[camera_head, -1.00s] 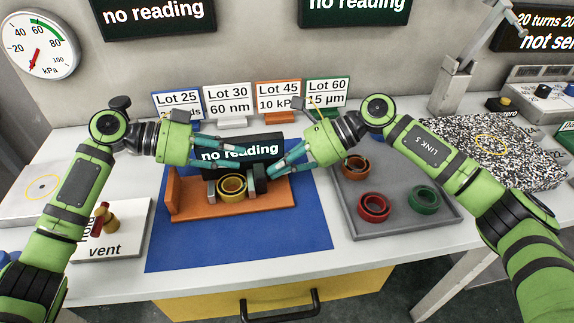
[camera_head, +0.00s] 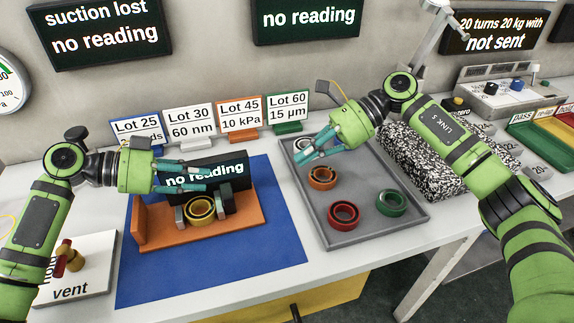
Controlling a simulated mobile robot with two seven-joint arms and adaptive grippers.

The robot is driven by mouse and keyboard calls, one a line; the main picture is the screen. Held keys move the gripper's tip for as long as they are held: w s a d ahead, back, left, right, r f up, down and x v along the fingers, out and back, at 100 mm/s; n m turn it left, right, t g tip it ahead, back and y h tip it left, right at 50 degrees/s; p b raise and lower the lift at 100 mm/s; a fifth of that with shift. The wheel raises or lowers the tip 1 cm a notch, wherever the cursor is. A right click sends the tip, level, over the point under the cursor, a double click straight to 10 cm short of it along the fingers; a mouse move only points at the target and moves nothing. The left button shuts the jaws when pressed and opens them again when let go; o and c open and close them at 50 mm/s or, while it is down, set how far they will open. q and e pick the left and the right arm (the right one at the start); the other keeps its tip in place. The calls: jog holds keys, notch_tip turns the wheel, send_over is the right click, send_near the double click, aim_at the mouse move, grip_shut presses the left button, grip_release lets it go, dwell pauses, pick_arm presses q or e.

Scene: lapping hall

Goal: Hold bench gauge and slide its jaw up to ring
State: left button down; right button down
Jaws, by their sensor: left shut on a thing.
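The orange bench gauge (camera_head: 240,231) sits on the blue mat (camera_head: 275,240), with a dark "no reading" display behind it. A yellow ring (camera_head: 190,211) lies on the gauge beside a grey block (camera_head: 180,219). The dark sliding jaw (camera_head: 225,199) stands just right of the ring; I cannot tell whether they touch. My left gripper (camera_head: 207,178) is shut at the gauge's display, in front of which its fingers lie; the exact grip is hidden. My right gripper (camera_head: 297,160) is away from the gauge, over the grey tray's back left; its finger gap is unclear.
The grey tray (camera_head: 345,240) holds an orange ring (camera_head: 322,184), a red ring (camera_head: 343,224) and a green ring (camera_head: 391,211). Lot cards (camera_head: 240,118) stand behind. A speckled block (camera_head: 420,160) is right of the tray. The front of the mat is clear.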

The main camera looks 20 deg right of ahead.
aim_at(224, 199)
jog(key=shift+d+f, duration=0.1)
jog(key=shift+d, duration=0.15)
jog(key=x, duration=1)
pick_arm(q)
jog(key=shift+f, duration=0.1)
pick_arm(e)
jog(key=a, duration=0.2)
jog(key=shift+a, duration=0.95)
pick_arm(q)
jog(key=shift+s, duration=0.1)
pick_arm(e)
jog(key=shift+s+a, duration=0.15)
jog(key=shift+a, duration=0.45)
